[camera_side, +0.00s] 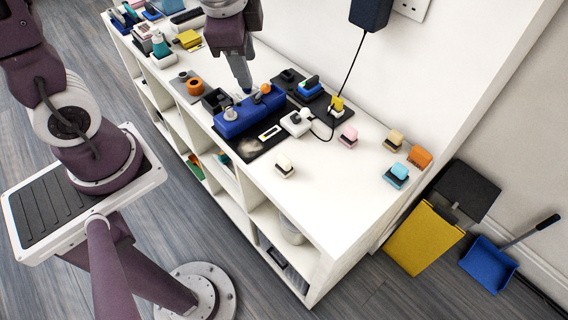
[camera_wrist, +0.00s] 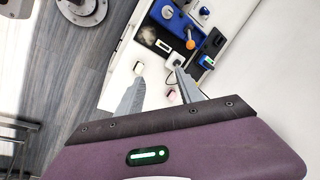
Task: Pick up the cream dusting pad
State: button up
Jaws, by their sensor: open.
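The cream dusting pad (camera_side: 284,164), a small pale block with a dark lower part, stands on the white shelf top near its front edge. In the wrist view the cream pad (camera_wrist: 138,67) shows just past the tip of the left finger, apart from it. My gripper (camera_side: 246,87) is above the blue box, to the left of and higher than the pad. In the wrist view my gripper (camera_wrist: 160,73) has its two fingers spread, with nothing held between them.
A blue box (camera_side: 243,115) with an orange-tipped knob stands on a black mat (camera_side: 258,146). A white corded device (camera_side: 296,123) is near the cream pad. Pink (camera_side: 348,137), tan (camera_side: 393,140), blue (camera_side: 396,175) and orange (camera_side: 419,157) blocks stand rightward. The front right shelf top is clear.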

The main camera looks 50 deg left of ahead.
jog(key=w+d+f+m+g, duration=0.25)
jog(key=w+f+m, duration=0.2)
jog(key=f, duration=0.65)
jog(key=m+h, duration=0.2)
jog(key=m, duration=0.3)
send_over(287, 160)
jog(key=shift+n+g, duration=0.25)
notch_tip(287, 160, down, 8)
jog(key=shift+f, duration=0.2)
notch_tip(287, 160, down, 7)
jog(key=shift+f, duration=0.15)
grip_shut()
